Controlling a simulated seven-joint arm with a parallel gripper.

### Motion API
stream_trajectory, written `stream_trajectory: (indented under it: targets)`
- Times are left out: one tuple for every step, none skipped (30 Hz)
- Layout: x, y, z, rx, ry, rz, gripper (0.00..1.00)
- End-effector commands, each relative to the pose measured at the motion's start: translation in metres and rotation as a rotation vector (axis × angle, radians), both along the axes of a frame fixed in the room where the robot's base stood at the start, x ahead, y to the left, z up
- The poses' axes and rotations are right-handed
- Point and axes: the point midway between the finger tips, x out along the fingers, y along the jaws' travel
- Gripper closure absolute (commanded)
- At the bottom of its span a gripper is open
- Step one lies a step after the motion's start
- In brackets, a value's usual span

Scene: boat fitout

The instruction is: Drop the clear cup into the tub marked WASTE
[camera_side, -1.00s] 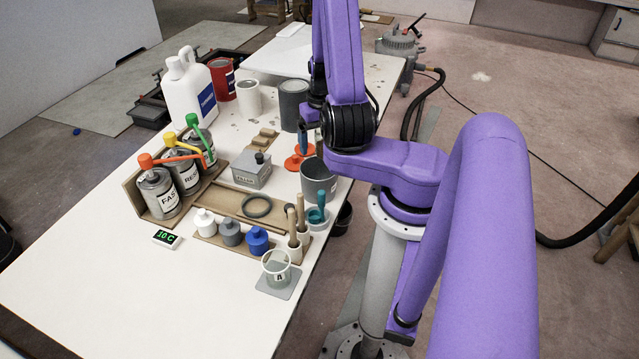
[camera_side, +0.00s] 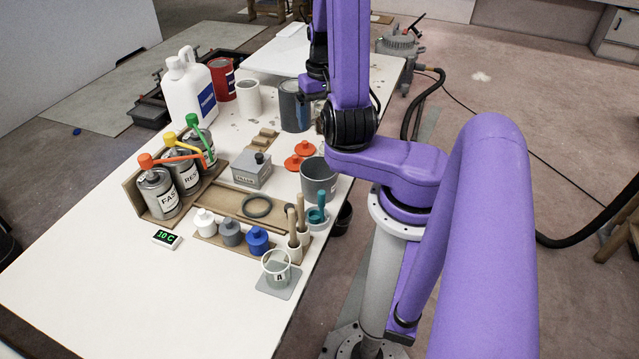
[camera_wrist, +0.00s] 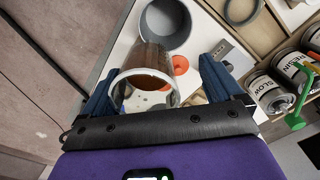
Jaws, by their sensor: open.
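In the wrist view a clear cup (camera_wrist: 121,88) with brown showing in its upper part lies between my gripper's blue fingers (camera_wrist: 158,90). The fingers are apart, with a gap visible on the right side. I cannot make out this cup in the side view. My gripper (camera_side: 313,96) is partly hidden there, near the dark grey can. A grey tub (camera_side: 318,181) stands at the table's right edge, its label too small to read. The tub (camera_wrist: 166,22) is beyond the cup in the wrist view. Another clear cup, marked A (camera_side: 276,265), stands on a grey plate.
Labelled cans (camera_side: 158,193) and a white jug (camera_side: 188,90) line the left. The front left table is clear.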

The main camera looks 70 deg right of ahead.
Motion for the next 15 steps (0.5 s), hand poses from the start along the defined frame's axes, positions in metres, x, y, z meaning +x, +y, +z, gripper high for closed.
stream_trajectory:
  targets:
    - [0.0, -0.001, 0.009, -0.006, -0.004, 0.0, 0.07]
    - [0.0, -0.001, 0.013, -0.006, -0.004, -0.001, 0.07]
    - [0.0, -0.001, 0.019, -0.005, -0.004, -0.001, 0.07]
    - [0.0, -0.001, 0.025, -0.006, -0.004, -0.001, 0.07]
    - [0.0, -0.001, 0.03, -0.006, -0.004, -0.002, 0.07]
    - [0.0, -0.001, 0.037, -0.006, -0.004, -0.002, 0.07]
    - [0.0, -0.001, 0.042, -0.007, -0.004, -0.001, 0.07]
    - [0.0, -0.001, 0.047, -0.006, -0.004, -0.001, 0.07]
    - [0.001, -0.001, 0.054, -0.007, -0.004, -0.001, 0.07]
    - [0.0, -0.001, 0.059, -0.005, -0.004, -0.001, 0.07]
    - [0.0, -0.001, 0.064, -0.006, -0.004, -0.001, 0.07]
    - [0.0, -0.001, 0.07, -0.005, -0.004, -0.001, 0.07]
    - [0.0, 0.0, 0.075, -0.005, -0.004, -0.001, 0.07]
    - [0.0, 0.0, 0.079, -0.004, -0.003, -0.001, 0.07]
    - [0.0, -0.001, 0.083, -0.004, -0.003, -0.001, 0.07]
